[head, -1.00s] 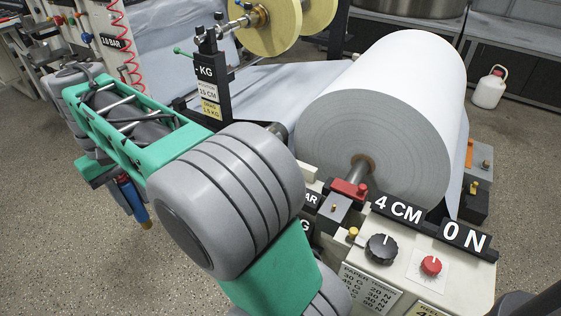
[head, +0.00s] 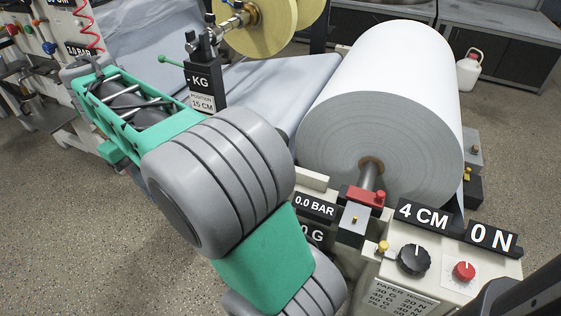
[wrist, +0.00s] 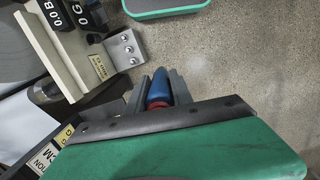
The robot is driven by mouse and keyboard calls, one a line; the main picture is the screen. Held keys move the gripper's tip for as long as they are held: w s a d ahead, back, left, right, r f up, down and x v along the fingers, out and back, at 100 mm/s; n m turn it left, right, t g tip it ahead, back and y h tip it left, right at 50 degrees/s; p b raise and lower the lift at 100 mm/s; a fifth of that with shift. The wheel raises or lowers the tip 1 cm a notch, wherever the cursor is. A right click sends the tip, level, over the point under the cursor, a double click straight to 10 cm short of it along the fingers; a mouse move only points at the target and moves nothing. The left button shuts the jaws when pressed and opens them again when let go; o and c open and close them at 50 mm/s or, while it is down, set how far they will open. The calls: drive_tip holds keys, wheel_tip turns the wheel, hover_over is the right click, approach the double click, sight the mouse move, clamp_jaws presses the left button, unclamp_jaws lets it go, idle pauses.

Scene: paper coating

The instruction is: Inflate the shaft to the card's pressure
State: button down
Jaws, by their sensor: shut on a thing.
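In the wrist view my gripper (wrist: 160,80) is shut on a blue tool with a red part (wrist: 160,90), which lies between the two grey fingers. In the head view the fingers and the tool are hidden. The shaft (head: 370,177) sticks out of the big white paper roll (head: 385,125), its near end at a red clamp (head: 367,197). A display by it reads 0.0 BAR (head: 314,206). A card headed paper tension (head: 395,297) is partly cut off. The tool appears apart from the shaft.
A control box with a black knob (head: 414,260) and a red knob (head: 464,271) stands at the front right, under 4 CM and 0 N displays. The speckled floor (head: 60,230) at the left is clear.

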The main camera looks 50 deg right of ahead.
drive_tip(key=s+d+f+n+p, duration=0.15)
drive_tip(key=s+d, duration=0.35)
drive_tip(key=d, duration=0.7)
drive_tip(key=s+d+f+n+p, duration=0.1)
drive_tip(key=s+d+n+p, duration=0.3)
drive_tip(key=d, duration=0.7)
drive_tip(key=s+d+f+n+p, duration=0.1)
drive_tip(key=s+d, duration=0.3)
drive_tip(key=s, duration=0.5)
drive_tip(key=s+d+f+n+p, duration=0.1)
drive_tip(key=s+d, duration=0.3)
drive_tip(key=s, duration=0.5)
drive_tip(key=s+d+f+n+h+p, duration=0.1)
drive_tip(key=s+d+n, duration=0.2)
drive_tip(key=s, duration=0.7)
drive_tip(key=shift+d+f+t+p, duration=0.3)
drive_tip(key=shift+d+f+p, duration=0.1)
drive_tip(key=shift+d, duration=0.55)
drive_tip(key=shift+s+r+p, duration=0.1)
drive_tip(key=shift+p, duration=0.25)
wheel_tip(320, 180, down, 6)
drive_tip(key=b, duration=0.3)
drive_tip(key=shift+r, duration=0.1)
drive_tip(key=shift+p, duration=0.9)
drive_tip(key=shift+f+b, duration=0.5)
drive_tip(key=shift+f, duration=1)
